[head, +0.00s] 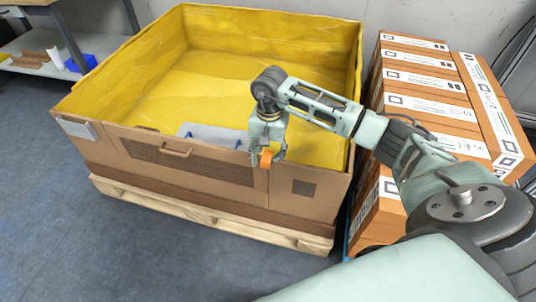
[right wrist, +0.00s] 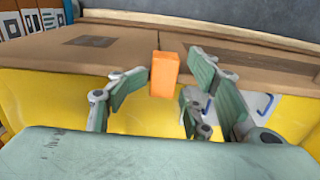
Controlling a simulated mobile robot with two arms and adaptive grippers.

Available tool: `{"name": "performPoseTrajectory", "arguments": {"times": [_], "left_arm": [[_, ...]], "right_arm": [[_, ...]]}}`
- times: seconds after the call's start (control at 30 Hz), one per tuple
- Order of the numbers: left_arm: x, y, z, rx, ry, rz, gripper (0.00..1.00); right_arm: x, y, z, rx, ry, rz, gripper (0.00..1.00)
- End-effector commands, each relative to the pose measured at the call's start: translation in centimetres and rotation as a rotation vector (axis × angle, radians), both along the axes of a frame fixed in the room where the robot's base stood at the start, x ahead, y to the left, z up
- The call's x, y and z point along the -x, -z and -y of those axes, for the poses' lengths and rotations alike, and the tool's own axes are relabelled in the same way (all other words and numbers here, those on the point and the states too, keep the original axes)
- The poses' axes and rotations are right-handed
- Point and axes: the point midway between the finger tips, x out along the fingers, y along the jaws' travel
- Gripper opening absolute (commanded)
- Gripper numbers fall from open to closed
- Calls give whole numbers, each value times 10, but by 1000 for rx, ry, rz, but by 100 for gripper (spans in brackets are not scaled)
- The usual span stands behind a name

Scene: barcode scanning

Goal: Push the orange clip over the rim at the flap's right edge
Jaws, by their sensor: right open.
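The orange clip (head: 266,159) is a small block at the front rim of the cardboard box, by the seam at the right edge of the front flap (head: 185,160). In the right wrist view the clip (right wrist: 164,75) overlaps the rim between brown cardboard and yellow liner. I cannot tell whether it is seated on the rim. My right gripper (head: 268,154) points down over the rim. In the right wrist view its fingers (right wrist: 172,82) are spread, one on each side of the clip, with visible gaps. My left gripper is not in view.
The box has a yellow liner (head: 230,60) and stands on a wooden pallet (head: 215,218). A pale tray (head: 213,133) with blue handles lies inside behind the flap. Stacked orange cartons (head: 425,100) stand close on the right. The floor (head: 60,220) in front is clear.

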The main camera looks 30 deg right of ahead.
Motion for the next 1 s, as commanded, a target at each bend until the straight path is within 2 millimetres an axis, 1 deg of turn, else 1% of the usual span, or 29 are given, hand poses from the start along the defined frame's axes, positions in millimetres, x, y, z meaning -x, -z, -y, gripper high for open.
{"name": "performPoseTrajectory", "arguments": {"times": [0.17,0.4,0.5,0.6,0.7,1.0], "left_arm": [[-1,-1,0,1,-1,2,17],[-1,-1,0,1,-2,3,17],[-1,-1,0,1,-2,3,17],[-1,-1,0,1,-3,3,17],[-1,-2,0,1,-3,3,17],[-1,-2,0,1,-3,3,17]], "right_arm": [[-1,-31,1,3,0,6,45],[-1,-82,0,0,-2,5,45],[-1,-98,0,-1,-2,4,45],[0,-109,0,-1,-2,2,45],[1,-114,0,-1,-1,0,45],[1,-115,0,-2,-2,-1,45]]}}
